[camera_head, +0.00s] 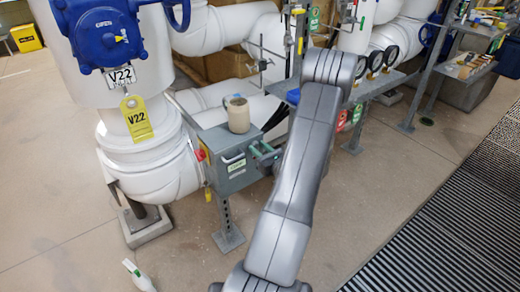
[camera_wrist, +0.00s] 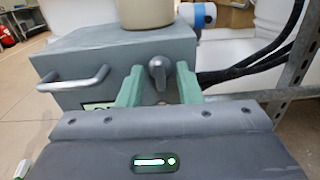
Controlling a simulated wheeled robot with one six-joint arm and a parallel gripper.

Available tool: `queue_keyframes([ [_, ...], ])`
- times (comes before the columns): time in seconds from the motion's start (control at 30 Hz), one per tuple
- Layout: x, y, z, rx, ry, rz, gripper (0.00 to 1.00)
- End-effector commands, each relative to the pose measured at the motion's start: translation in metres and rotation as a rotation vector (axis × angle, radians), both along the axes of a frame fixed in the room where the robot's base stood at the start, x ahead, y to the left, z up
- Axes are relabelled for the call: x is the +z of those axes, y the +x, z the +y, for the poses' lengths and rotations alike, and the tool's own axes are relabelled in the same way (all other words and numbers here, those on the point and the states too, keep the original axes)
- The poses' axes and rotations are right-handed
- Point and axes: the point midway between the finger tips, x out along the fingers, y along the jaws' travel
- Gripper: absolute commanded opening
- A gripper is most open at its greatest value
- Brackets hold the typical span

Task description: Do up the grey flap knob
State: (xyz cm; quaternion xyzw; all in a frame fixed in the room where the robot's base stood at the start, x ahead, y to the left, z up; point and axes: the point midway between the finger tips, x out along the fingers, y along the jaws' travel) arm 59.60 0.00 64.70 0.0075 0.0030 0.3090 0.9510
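The grey flap knob (camera_wrist: 158,70) is on the front of a grey metal box (camera_wrist: 85,60), at the centre of the wrist view. It has a round head with a short lever part pointing down. My gripper (camera_wrist: 159,80) has its two green fingers open, one on each side of the knob, with a small gap showing on both sides. In the head view my gripper (camera_head: 266,156) is right up at the front of the box (camera_head: 234,172). There the knob is hidden by the gripper, and I cannot see contact.
A beige cup (camera_head: 238,114) stands on the box top. A bar handle (camera_wrist: 75,78) sticks out left of the knob. White pipes and valve V22 (camera_head: 122,76) stand on the left. The floor (camera_head: 370,185) at right is clear.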

Motion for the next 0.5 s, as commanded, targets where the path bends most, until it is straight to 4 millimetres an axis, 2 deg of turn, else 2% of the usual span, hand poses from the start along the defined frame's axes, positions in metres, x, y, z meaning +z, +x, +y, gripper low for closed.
queue_keyframes([
  [0.17, 0.000, -0.003, -0.003, -0.001, 0.000, 0.000, 0.32],
  [0.27, 0.001, -0.013, -0.011, -0.004, 0.001, 0.001, 0.32],
  [0.5, 0.001, -0.054, -0.042, -0.006, 0.001, 0.002, 0.32],
])
